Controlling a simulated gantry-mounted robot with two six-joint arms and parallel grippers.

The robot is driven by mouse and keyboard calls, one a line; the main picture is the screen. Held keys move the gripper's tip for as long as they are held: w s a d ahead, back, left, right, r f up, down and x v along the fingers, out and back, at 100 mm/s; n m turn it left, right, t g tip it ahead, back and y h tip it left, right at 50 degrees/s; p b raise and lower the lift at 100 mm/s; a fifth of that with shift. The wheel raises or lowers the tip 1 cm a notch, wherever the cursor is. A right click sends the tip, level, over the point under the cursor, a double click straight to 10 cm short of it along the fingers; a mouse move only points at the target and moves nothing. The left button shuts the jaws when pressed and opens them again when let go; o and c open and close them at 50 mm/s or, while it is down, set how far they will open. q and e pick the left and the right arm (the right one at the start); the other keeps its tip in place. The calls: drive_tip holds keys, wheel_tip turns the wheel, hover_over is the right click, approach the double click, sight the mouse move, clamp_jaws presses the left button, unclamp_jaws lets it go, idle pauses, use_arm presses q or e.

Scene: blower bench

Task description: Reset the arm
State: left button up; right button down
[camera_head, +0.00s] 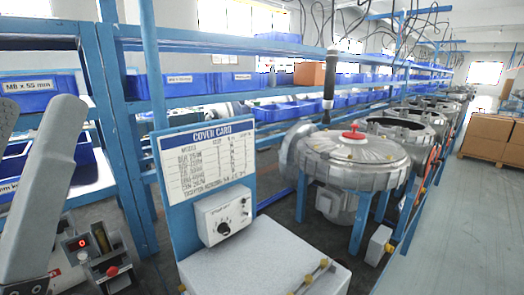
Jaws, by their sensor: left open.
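My left gripper (36,112) is at the left edge of the head view. Its two grey fingers point upward with a clear gap between them, so it is open, and nothing shows between them. The left finger is partly cut off by the picture's edge. The arm behind it is mostly out of the picture. My right gripper is not in view.
A cover card board (207,163) and a white dial box (223,215) stand behind a grey bench top (262,262). A blower (352,160) with a red knob stands beyond. A black-handled tool (330,78) hangs above it. Blue shelves (200,105) hold bins. Open floor lies right.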

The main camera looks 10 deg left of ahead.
use_arm(q)
wheel_tip(320, 180, up, 36)
drive_tip(key=w+g+p, duration=0.1)
drive_tip(key=w+p, duration=0.1)
drive_tip(key=p, duration=3.6)
drive_tip(key=shift+w+d+m+g, duration=0.15)
drive_tip(key=shift+w+m+g, duration=0.1)
drive_tip(key=shift+m+g, duration=0.05)
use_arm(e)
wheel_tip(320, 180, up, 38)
use_arm(q)
drive_tip(key=shift+r, duration=0.1)
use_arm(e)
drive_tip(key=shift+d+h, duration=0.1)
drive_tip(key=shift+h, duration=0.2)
